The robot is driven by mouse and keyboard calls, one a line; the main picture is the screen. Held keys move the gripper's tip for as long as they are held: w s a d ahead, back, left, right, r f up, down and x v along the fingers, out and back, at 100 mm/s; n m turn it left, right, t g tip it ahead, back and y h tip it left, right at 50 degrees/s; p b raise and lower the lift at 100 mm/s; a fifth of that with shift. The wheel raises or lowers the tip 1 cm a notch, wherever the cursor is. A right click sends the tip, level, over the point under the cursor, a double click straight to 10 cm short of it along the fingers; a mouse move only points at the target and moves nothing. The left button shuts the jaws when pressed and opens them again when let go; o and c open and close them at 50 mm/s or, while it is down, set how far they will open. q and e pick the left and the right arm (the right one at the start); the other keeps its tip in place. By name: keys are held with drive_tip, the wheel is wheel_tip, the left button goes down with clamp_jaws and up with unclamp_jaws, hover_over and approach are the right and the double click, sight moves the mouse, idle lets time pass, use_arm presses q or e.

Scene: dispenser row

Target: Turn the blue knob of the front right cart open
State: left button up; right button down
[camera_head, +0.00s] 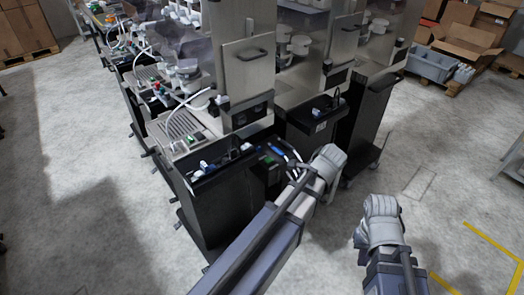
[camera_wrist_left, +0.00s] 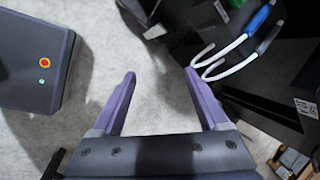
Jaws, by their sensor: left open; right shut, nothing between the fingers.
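The nearest black cart (camera_head: 218,205) stands in front of my arms. Near its right end, a blue part (camera_head: 277,152) sits beside white curved tubes. In the left wrist view a blue sleeve (camera_wrist_left: 258,18) tops one of these white tubes at upper right. I cannot tell which blue part is the knob. My left gripper (camera_wrist_left: 160,78) has its purple fingers wide apart, with floor between them and the tubes just right of the right finger. In the head view it is largely hidden by my arm. My right gripper (camera_head: 408,268) is shut and empty, low at right, away from the carts.
More carts with machines stand behind, one with a black shelf (camera_head: 318,112). Cardboard boxes (camera_head: 465,40) and a grey bin (camera_head: 430,64) are at the back right.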

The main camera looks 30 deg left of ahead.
use_arm(q)
drive_tip(key=w+a+m+y+b, duration=0.2)
drive_tip(key=w+a+m, duration=0.5)
drive_tip(key=a, duration=0.4)
drive_tip(key=m+t+y, duration=0.1)
drive_tip(key=m+y, duration=0.1)
drive_tip(key=m, duration=0.1)
approach(258, 148)
drive_tip(key=shift+s+a+f, duration=0.1)
drive_tip(key=shift+a+f, duration=0.3)
drive_tip(key=shift+a, duration=0.05)
drive_tip(key=b+x, duration=0.6)
drive_tip(key=x, duration=0.1)
drive_tip(key=shift+f, duration=0.2)
drive_tip(key=shift+w+a+f, duration=0.1)
drive_tip(key=shift+w+a, duration=0.1)
drive_tip(key=shift+w, duration=0.05)
clamp_jaws()
